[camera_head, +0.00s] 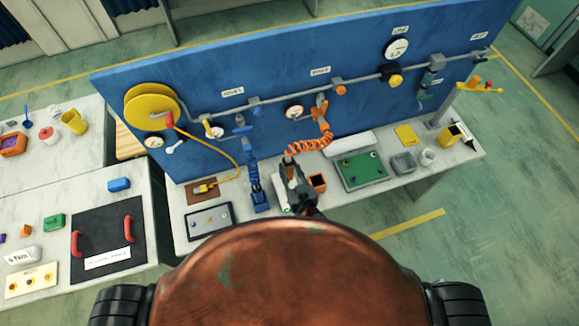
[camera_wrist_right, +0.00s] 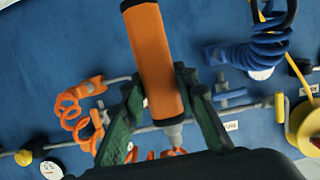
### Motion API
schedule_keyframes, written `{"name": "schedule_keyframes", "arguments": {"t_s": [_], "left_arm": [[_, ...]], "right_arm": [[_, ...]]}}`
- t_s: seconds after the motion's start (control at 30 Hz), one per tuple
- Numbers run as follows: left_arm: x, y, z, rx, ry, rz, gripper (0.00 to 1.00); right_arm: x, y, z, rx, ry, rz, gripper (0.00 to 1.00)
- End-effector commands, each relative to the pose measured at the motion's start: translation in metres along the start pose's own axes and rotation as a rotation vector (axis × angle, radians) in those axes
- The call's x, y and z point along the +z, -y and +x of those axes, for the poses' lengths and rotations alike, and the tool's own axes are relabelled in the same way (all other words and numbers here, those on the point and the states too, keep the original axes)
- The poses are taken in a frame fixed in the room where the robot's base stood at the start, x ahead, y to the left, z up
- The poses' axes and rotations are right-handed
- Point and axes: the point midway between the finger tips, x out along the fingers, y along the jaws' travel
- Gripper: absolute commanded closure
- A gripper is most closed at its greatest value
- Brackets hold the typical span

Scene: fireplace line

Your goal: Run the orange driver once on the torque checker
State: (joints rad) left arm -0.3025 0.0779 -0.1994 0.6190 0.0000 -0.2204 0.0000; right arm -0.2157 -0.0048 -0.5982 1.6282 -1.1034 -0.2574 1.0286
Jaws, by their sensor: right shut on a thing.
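My right gripper (camera_head: 292,172) is above the bench in the middle of the head view, in front of the blue panel. In the right wrist view its green fingers (camera_wrist_right: 160,98) are shut around the orange driver (camera_wrist_right: 155,58), a cylinder with a grey end. In the head view the driver is mostly hidden by the gripper. An orange coiled hose (camera_head: 310,145) runs from the panel down to the gripper. A white block marked 4 Nm (camera_head: 23,254) lies on the left bench; I cannot tell whether it is the torque checker. My left gripper is out of view.
An orange holder (camera_head: 317,183) with a dark opening stands just right of the gripper. A blue driver holder (camera_head: 259,198) with a coiled blue hose stands left. A dark-rimmed tray (camera_head: 190,222) and a green-topped tray (camera_head: 345,162) flank them. My copper-coloured body fills the bottom.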

Motion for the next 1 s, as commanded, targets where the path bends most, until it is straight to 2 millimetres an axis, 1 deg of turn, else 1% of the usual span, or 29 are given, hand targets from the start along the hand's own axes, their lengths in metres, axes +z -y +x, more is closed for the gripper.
{"name": "schedule_keyframes", "arguments": {"t_s": [0.1, 0.27, 0.5, 0.7, 0.83, 1.0], "left_arm": [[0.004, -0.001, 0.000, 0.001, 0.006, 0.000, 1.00], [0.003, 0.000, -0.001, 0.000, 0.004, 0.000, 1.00], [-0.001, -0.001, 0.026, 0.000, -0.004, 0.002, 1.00], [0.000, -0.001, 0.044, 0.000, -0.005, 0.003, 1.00], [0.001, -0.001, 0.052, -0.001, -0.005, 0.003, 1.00], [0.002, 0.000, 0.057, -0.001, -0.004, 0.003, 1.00]], "right_arm": [[-0.002, 0.000, 0.000, -0.001, -0.004, 0.000, 1.00], [-0.001, 0.000, -0.002, -0.004, 0.000, 0.003, 1.00], [0.024, 0.000, 0.005, -0.004, 0.000, 0.001, 1.00], [0.043, 0.000, 0.010, -0.004, -0.001, 0.001, 1.00], [0.050, 0.000, 0.012, -0.003, -0.001, 0.001, 1.00], [0.054, 0.000, 0.013, -0.003, -0.001, 0.001, 1.00]]}}
